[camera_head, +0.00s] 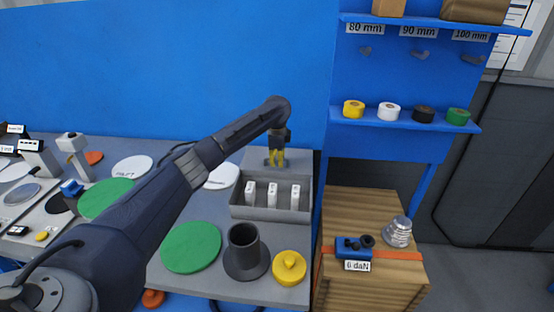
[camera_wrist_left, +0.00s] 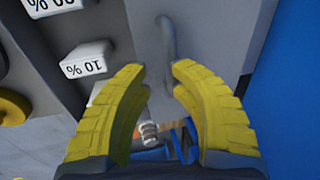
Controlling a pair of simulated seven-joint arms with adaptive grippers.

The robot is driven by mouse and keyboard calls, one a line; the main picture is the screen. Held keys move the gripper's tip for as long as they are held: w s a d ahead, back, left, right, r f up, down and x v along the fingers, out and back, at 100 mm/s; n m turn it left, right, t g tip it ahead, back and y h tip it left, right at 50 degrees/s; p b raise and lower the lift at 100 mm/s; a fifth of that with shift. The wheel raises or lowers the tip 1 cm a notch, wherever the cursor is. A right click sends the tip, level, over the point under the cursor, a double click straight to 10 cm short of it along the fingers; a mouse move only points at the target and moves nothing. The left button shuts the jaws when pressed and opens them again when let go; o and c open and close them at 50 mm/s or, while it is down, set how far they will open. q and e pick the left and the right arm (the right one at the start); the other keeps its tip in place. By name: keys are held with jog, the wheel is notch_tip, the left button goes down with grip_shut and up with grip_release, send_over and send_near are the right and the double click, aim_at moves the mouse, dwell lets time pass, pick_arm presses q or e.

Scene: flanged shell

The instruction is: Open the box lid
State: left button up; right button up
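The grey box (camera_head: 270,213) stands on the bench with its inside uncovered. Several white labelled blocks stand in it; one block (camera_wrist_left: 87,60) shows in the left wrist view. Its grey lid (camera_head: 300,160) is raised at the box's back edge; its exact angle is hard to tell. The lid (camera_wrist_left: 225,35) also shows in the left wrist view, with a thin grey handle (camera_wrist_left: 168,42). My left gripper (camera_head: 276,157) is at the lid, its yellow fingers (camera_wrist_left: 159,67) apart. The handle's end lies just beyond the gap between the fingertips. My right gripper is out of view.
A blue wall (camera_head: 200,65) rises behind the bench. In front of the box are a dark flanged cylinder (camera_head: 245,250), a green disc (camera_head: 190,247) and a yellow knobbed disc (camera_head: 290,268). A wooden crate (camera_head: 372,210) and tape shelf (camera_head: 400,122) stand right.

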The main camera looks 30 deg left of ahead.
pick_arm(q)
jog(key=shift+o, duration=0.9)
jog(key=shift+f, duration=0.15)
notch_tip(320, 180, up, 12)
jog(key=s, duration=0.2)
jog(key=shift+d, duration=0.4)
jog(key=shift+s, duration=0.1)
